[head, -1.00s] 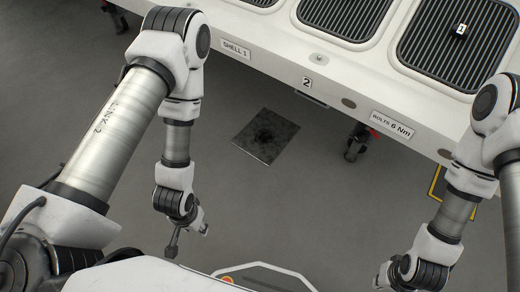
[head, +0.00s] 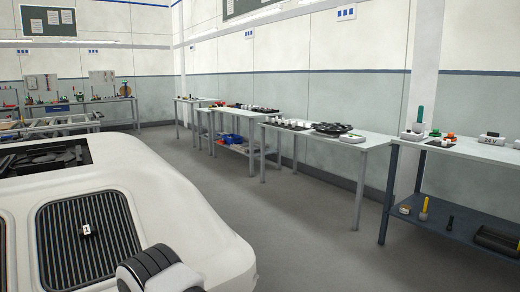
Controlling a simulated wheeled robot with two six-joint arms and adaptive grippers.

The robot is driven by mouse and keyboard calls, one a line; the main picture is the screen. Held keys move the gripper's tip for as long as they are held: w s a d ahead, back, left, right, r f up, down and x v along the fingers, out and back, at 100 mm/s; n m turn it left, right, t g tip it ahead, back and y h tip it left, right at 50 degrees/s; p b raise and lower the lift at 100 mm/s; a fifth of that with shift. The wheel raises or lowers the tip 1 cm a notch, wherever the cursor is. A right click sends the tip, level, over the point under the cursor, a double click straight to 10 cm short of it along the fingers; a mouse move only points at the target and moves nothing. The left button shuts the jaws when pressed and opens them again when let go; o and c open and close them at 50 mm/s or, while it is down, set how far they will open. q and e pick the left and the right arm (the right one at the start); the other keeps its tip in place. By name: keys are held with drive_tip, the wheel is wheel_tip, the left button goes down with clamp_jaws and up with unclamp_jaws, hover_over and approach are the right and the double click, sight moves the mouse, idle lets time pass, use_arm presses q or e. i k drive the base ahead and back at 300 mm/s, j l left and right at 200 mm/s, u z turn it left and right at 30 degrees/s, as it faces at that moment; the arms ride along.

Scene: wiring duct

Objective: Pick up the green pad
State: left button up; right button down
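I cannot make out a green pad for certain in the head view. On the near right table (head: 475,151) there are small greenish items, among them an upright green-topped item (head: 420,114) and a low green item (head: 449,135), too small to identify. Neither of my grippers is in view. Only a rounded black and white arm link of mine shows at the bottom, left of centre.
A large white housing (head: 205,232) with ribbed dark panels fills the lower left. Several tables with parts line the right wall, including a middle table (head: 378,141). The right table has a dark lower shelf (head: 465,228). Grey floor (head: 300,235) between is clear.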

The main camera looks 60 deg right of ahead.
sight(434, 133)
drive_tip(key=z, duration=2.95)
